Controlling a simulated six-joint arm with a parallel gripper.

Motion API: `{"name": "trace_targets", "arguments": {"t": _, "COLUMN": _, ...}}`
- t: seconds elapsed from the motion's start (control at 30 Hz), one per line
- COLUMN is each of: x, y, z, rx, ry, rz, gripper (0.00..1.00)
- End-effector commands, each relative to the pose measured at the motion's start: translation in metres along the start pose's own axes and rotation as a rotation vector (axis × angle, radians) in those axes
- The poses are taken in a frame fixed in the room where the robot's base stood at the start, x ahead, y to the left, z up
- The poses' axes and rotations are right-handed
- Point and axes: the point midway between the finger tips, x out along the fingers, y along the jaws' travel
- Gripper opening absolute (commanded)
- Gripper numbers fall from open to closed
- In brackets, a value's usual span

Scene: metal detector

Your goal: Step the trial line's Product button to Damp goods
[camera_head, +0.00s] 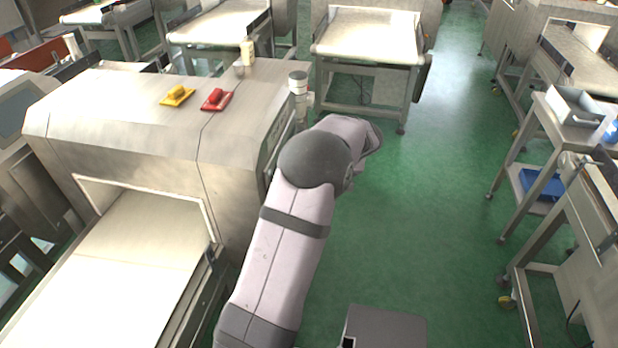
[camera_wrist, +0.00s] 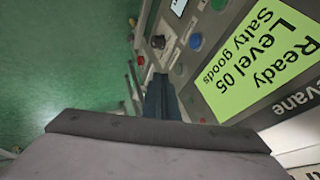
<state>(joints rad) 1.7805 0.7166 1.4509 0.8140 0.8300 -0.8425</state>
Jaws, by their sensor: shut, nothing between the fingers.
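In the wrist view a lit green display (camera_wrist: 262,55) on the control panel reads "Ready", "Level 05", "Salty goods", rotated in the picture. Beside it are a blue button (camera_wrist: 195,41), a green button (camera_wrist: 219,4), a dark knob (camera_wrist: 158,42) and a small red part (camera_wrist: 140,60). A grey-blue button (camera_wrist: 178,69) lies near the fingertips. Button labels are not readable. My gripper (camera_wrist: 160,82) is shut and empty, its dark fingers pointing toward the panel's lower buttons; contact cannot be told. In the head view my arm hides the gripper and most of the panel side.
The metal detector housing (camera_head: 130,115) stands left of my arm, with a belt (camera_head: 120,270) through it. Green floor (camera_head: 430,190) is clear to the right; a trolley (camera_head: 545,125) stands beyond.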

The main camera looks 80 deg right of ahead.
Motion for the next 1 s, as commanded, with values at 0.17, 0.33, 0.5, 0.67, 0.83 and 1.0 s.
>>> {"name": "trace_targets", "arguments": {"t": 0.17, "x": -0.03, "y": 0.002, "z": 0.0, "rx": 0.0, "ry": 0.003, "rz": 0.003, "gripper": 0.0}}
{"name": "trace_targets", "arguments": {"t": 0.33, "x": -0.048, "y": 0.001, "z": 0.0, "rx": 0.001, "ry": 0.002, "rz": 0.002, "gripper": 0.0}}
{"name": "trace_targets", "arguments": {"t": 0.5, "x": -0.055, "y": 0.001, "z": 0.0, "rx": 0.001, "ry": 0.0, "rz": 0.002, "gripper": 0.0}}
{"name": "trace_targets", "arguments": {"t": 0.67, "x": -0.056, "y": 0.001, "z": 0.0, "rx": 0.001, "ry": 0.0, "rz": 0.002, "gripper": 0.0}}
{"name": "trace_targets", "arguments": {"t": 0.83, "x": -0.056, "y": 0.001, "z": 0.0, "rx": 0.001, "ry": 0.0, "rz": 0.002, "gripper": 0.0}}
{"name": "trace_targets", "arguments": {"t": 1.0, "x": -0.056, "y": 0.001, "z": 0.0, "rx": 0.001, "ry": 0.0, "rz": 0.002, "gripper": 0.0}}
